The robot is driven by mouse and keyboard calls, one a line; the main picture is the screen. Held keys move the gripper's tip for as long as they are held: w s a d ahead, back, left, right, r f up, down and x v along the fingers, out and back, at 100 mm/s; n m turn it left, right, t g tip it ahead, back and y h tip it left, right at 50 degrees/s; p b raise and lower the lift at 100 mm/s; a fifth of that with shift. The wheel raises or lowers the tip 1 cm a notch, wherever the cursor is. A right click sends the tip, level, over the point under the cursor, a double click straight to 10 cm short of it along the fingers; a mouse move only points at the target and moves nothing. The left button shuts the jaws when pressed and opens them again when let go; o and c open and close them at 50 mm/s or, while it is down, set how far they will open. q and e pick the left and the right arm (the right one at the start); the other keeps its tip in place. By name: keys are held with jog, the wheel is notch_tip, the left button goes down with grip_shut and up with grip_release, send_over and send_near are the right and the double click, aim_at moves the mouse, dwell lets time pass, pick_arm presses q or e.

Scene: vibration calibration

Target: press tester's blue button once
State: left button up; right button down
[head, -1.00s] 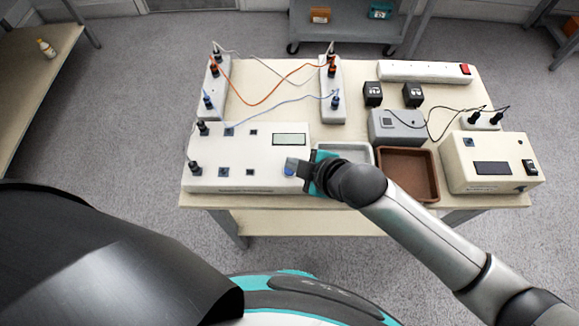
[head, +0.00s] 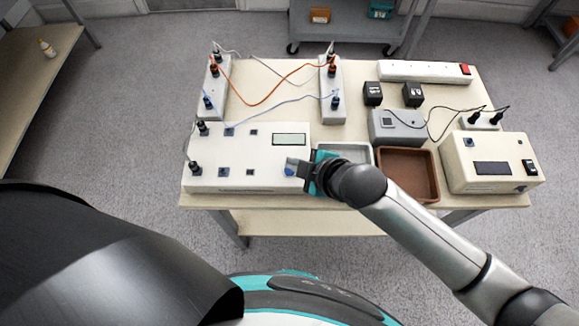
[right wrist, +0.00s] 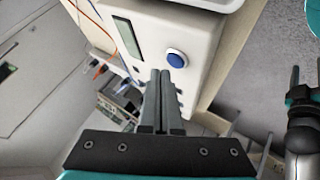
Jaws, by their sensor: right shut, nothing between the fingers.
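The tester (head: 265,157) is a long white box with a grey display at the front left of the table. Its round blue button (head: 289,171) is near the right end and is partly covered by my right gripper (head: 297,167). In the right wrist view the blue button (right wrist: 176,59) sits in a white ring on the tester's face (right wrist: 185,25). My right gripper's fingers (right wrist: 161,74) are shut together with nothing between them. Their tips are close beside the button's edge; I cannot tell whether they touch it. My left gripper is not in view.
A grey tray (head: 357,149) and a brown tray (head: 433,187) are right of the tester, the brown one partly behind my right arm. A cream box (head: 495,175) stands farther right. Cabled power strips (head: 332,90) and black adapters (head: 412,95) are behind.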

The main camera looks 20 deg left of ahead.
jog(key=shift+f, duration=0.15)
jog(key=shift+f, duration=0.3)
jog(key=shift+f, duration=0.45)
dwell(0.9)
jog(key=shift+r+p, duration=0.85)
notch_tip(320, 180, up, 5)
jog(key=p, duration=0.5)
jog(key=shift+r+p, duration=0.1)
jog(key=shift+p, duration=0.2)
